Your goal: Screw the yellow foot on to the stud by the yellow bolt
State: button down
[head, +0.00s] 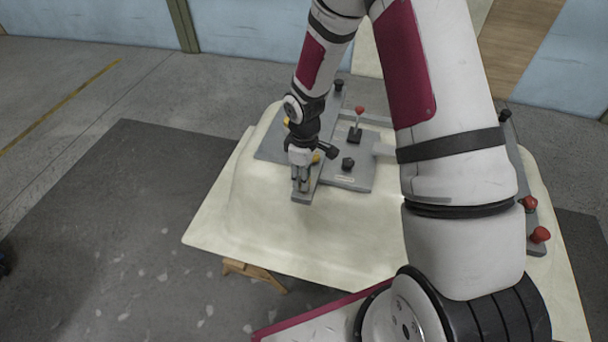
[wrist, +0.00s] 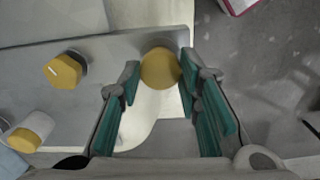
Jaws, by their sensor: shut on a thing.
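The yellow foot (wrist: 161,68) shows as a round yellow face between the teal finger pads of my gripper (wrist: 160,85) in the wrist view. My gripper, also in the head view (head: 301,186), is shut on it, over the near end of a grey bar. The yellow bolt (wrist: 65,71), with a hexagonal head and a pale mark, stands on the grey bar (wrist: 120,48) to the left of the foot. The stud is not visible, and I cannot tell whether the foot touches it or is threaded on.
A yellow-and-white cylinder (wrist: 31,132) stands further left in the wrist view. The cream tub shell (head: 240,215) carries grey plates (head: 345,178), a red-knobbed lever (head: 359,112) and dark knobs (head: 348,163). Red knobs (head: 540,235) stand at the right. The shell's front left is clear.

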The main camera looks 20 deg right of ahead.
jog(key=m, duration=1.2)
jog(key=c, duration=1.1)
grip_release()
jog(key=shift+c, duration=0.7)
